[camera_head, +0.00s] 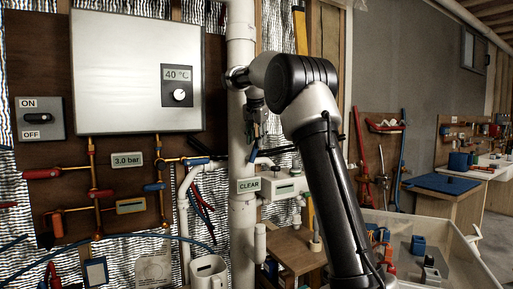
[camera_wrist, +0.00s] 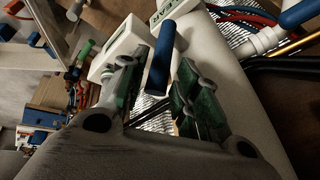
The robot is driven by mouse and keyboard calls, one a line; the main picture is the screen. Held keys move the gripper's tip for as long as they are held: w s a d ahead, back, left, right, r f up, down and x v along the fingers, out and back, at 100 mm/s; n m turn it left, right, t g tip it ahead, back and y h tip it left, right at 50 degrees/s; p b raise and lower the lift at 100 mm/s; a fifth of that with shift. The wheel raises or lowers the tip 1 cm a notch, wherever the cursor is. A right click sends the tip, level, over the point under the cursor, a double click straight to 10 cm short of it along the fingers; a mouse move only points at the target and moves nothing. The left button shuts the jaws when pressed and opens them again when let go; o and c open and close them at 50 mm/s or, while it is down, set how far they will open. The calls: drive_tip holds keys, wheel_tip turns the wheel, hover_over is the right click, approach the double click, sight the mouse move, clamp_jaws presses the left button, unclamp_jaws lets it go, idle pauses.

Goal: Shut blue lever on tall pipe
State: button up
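The tall white pipe (camera_head: 241,120) runs floor to ceiling in the middle of the head view and crosses the wrist view as a broad pale cylinder (camera_wrist: 225,65). The blue lever (camera_wrist: 161,55) shows in the wrist view as a blue rod between my two fingers; in the head view a small part of it (camera_head: 254,155) shows just below my gripper. My gripper (camera_wrist: 162,72) is open, its fingers apart on either side of the lever. In the head view my gripper (camera_head: 257,138) points down along the pipe's right side. I cannot tell whether a finger touches the lever.
A white box (camera_head: 284,186) sits right of the pipe, below my gripper, beside a CLEAR label (camera_head: 249,185). Left are the heater (camera_head: 137,75), copper pipes, red and blue valve handles, and hanging tools (camera_head: 202,208). A grey-white bin (camera_head: 455,245) stands at the lower right.

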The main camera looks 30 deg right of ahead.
sight(256, 141)
drive_tip(key=shift+x, duration=1.9)
drive_tip(key=shift+c, duration=0.2)
clamp_jaws()
